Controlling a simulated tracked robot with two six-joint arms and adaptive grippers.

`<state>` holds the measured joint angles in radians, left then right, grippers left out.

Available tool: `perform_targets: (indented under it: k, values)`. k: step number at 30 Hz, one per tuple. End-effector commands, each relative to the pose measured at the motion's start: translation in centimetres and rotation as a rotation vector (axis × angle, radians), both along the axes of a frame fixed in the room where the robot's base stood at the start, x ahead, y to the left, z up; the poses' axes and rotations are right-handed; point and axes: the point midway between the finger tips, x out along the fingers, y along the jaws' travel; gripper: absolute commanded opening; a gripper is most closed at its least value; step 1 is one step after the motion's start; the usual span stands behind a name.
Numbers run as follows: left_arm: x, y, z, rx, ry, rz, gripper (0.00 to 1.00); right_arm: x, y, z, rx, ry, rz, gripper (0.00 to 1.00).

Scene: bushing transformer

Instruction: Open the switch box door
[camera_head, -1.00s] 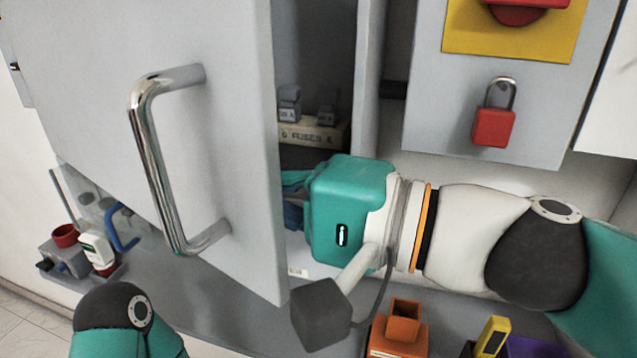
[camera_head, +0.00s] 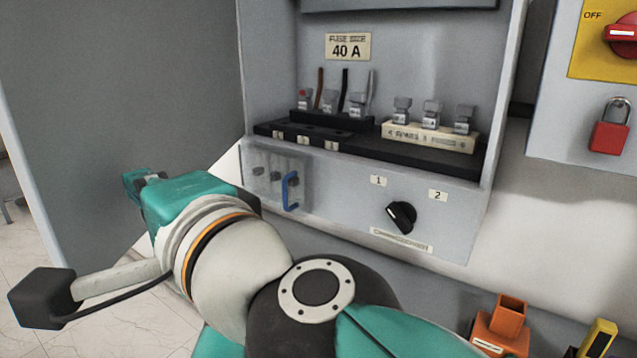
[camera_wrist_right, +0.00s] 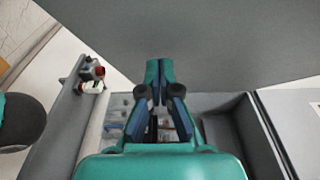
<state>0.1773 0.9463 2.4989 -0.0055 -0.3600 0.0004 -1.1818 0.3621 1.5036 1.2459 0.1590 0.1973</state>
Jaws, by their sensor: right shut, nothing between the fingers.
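The grey switch box door (camera_head: 130,90) stands wide open at the left of the head view, its inner face showing. In the wrist view the door (camera_wrist_right: 225,40) fills the top, beyond the fingertips. My right gripper (camera_head: 135,182) is shut and empty, in front of the door's inner face; its fingers also show in the wrist view (camera_wrist_right: 158,75). I cannot tell whether the fingertips touch the door. The switch box (camera_head: 430,60) is open to view. The door's outer handle is hidden. My left gripper is not in view.
Inside the box are fuses on a cream block (camera_head: 430,137), a black rotary knob (camera_head: 401,216) and a clear cover with a blue handle (camera_head: 290,190). A red padlock (camera_head: 609,138) hangs at the right. An orange block (camera_head: 502,328) stands at the lower right.

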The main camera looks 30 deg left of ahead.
Motion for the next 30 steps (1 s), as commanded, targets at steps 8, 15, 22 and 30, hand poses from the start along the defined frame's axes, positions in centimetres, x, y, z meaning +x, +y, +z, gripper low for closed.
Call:
perform_targets:
  k: [8,15,22,30]
  values:
    - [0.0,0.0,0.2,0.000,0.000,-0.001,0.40,-0.3,1.8,0.0,0.000,-0.001,-0.007,0.00]
    - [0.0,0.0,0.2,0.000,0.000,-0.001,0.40,-0.4,1.9,0.0,0.001,-0.001,-0.007,0.00]
    - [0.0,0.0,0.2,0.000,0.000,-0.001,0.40,-0.4,1.8,0.0,0.000,0.000,-0.007,0.00]
    - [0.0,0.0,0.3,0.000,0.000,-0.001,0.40,-1.0,-1.2,0.1,0.003,0.000,-0.008,0.00]
